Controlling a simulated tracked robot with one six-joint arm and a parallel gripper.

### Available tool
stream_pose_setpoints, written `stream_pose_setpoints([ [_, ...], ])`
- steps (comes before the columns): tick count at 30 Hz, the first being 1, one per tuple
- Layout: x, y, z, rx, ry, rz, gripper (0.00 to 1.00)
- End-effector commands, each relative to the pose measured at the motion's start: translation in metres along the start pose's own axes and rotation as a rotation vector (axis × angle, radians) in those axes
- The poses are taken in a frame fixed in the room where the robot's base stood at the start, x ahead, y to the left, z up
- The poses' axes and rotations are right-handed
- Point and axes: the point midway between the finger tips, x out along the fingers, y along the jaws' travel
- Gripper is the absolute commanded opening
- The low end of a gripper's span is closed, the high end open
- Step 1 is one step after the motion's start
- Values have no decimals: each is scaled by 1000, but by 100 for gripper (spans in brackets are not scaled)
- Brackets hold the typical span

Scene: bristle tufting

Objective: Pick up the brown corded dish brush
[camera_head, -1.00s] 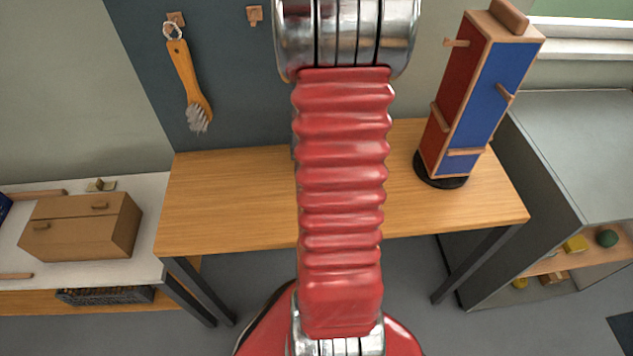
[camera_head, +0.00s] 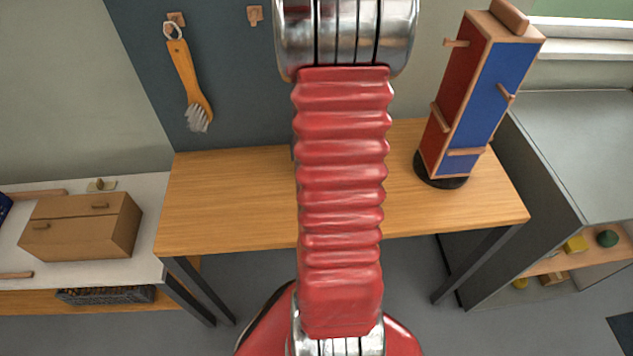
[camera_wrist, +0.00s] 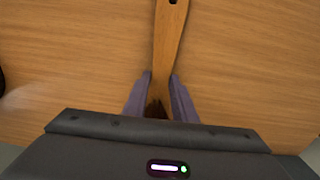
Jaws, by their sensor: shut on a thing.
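In the wrist view, a wooden-handled brush (camera_wrist: 169,38) lies between the two purple-grey fingers of my gripper (camera_wrist: 160,80). My gripper is shut on it. Its tan handle points up the picture and has a dark hole near the top edge. A dark brown part shows low between the fingers; the rest of the head is hidden by my gripper. No cord shows on the visible part. In the head view my gripper and this brush are hidden behind my red arm. Another wooden brush (camera_head: 186,80), with pale grey bristles and a white loop, hangs on the wall at the left.
The wooden table (camera_head: 230,200) lies below, with clear surface at its left. A tall red and blue pegged tower (camera_head: 470,95) stands on its right. An empty peg (camera_head: 254,15) is on the wall. A cardboard box (camera_head: 80,225) sits on the white side table.

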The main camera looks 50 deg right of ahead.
Motion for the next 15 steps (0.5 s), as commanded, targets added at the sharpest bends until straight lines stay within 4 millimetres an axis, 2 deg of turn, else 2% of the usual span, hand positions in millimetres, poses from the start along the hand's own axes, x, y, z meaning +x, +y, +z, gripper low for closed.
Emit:
stream_pose_setpoints([
  [1,0,0,0,0,0,0,16],
  [7,0,0,0,0,0,0,1],
  [15,-1,0,0,0,0,0,0],
])
